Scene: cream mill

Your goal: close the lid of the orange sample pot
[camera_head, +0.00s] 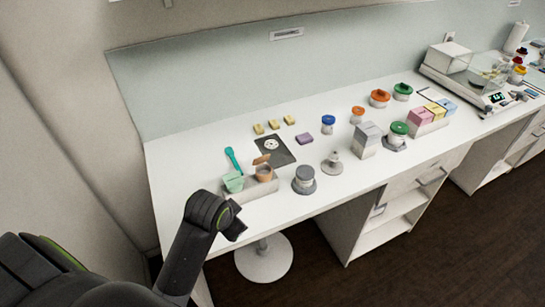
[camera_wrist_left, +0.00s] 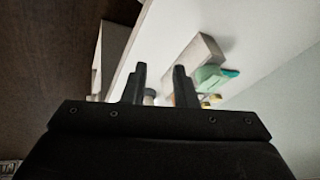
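The orange sample pot (camera_head: 264,174) sits in the right part of a pale holder (camera_head: 262,190) near the table's front left. Its orange lid (camera_head: 262,159) stands tilted up at the back of the pot, open. A green pot (camera_head: 233,184) sits beside it in the same holder. My left gripper (camera_head: 238,229) is in front of and below the holder in the head view, apart from the pots. In the left wrist view its two fingers (camera_wrist_left: 158,85) are apart with nothing gripped. That view also shows the holder (camera_wrist_left: 202,50) and the green pot (camera_wrist_left: 207,77). My right gripper is not in view.
A grey-lidded jar (camera_head: 304,180) stands right of the holder. A teal scoop (camera_head: 232,160) lies behind it, near a dark mat (camera_head: 274,150). Several jars, boxes and a balance (camera_head: 465,75) stand farther right. A round stool (camera_head: 263,260) is below the table edge.

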